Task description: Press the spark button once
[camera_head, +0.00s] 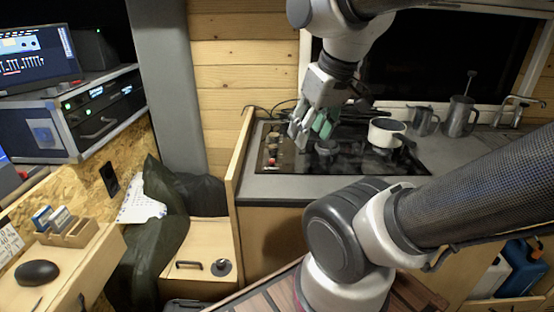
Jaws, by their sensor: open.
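The dark glass hob (380,163) is set in the counter below the window. A column of small knobs (273,142) runs along its left side, with a small red spot (271,160) near the front. I cannot tell which of these small parts is the spark button. My gripper (308,134) points down over the left part of the hob, just right of the knobs. Its fingers are apart with nothing between them, and they hide part of the hob. I cannot tell whether a fingertip touches anything.
A white pot (386,132) stands on the hob to the right of my gripper. A jug (422,121), a metal press pot (459,117) and a tap (517,108) are farther right. A wooden panel (238,152) edges the counter's left end.

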